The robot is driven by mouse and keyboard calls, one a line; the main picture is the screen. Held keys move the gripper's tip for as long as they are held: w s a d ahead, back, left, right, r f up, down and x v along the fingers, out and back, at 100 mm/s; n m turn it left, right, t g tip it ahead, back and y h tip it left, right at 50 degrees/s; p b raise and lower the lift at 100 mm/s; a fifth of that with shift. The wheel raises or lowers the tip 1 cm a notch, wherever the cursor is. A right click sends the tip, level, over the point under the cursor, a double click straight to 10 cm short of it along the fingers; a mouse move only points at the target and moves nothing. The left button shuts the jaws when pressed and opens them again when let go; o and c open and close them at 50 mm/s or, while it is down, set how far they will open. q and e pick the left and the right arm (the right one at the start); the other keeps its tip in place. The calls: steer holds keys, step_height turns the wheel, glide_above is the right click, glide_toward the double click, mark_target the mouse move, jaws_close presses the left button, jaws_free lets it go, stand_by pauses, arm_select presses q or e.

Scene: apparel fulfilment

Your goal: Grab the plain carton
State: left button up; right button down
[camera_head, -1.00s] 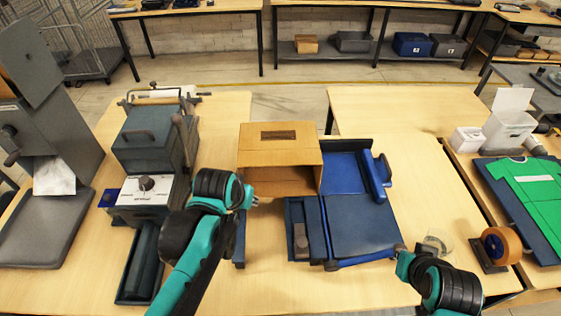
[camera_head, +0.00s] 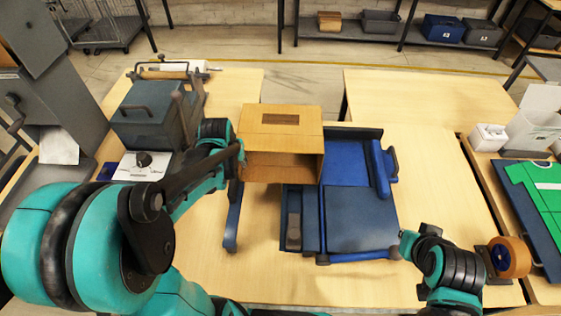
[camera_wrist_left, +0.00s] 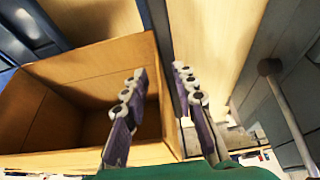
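The plain brown carton (camera_head: 281,122) stands behind the blue folding device, its open side facing me and a dark slot in its upper face. My left gripper (camera_wrist_left: 161,74) is open at the carton's left edge. In the left wrist view one finger is over the carton's opening (camera_wrist_left: 60,66) and the other is outside, with the side wall between them. I cannot see clear contact with the wall. In the head view the left fingers are mostly hidden by my own arm. My right gripper (camera_head: 404,243) is low at the right, near the blue board; its fingers are too small to read.
A tape dispenser (camera_head: 510,257) is at the right. The table (camera_head: 440,170) between them is clear.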

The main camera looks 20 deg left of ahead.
arm_select(q)
steer(key=shift+w+f, duration=0.1)
steer(key=shift+f, duration=0.15)
jaws_close()
steer(key=shift+r, duration=0.15)
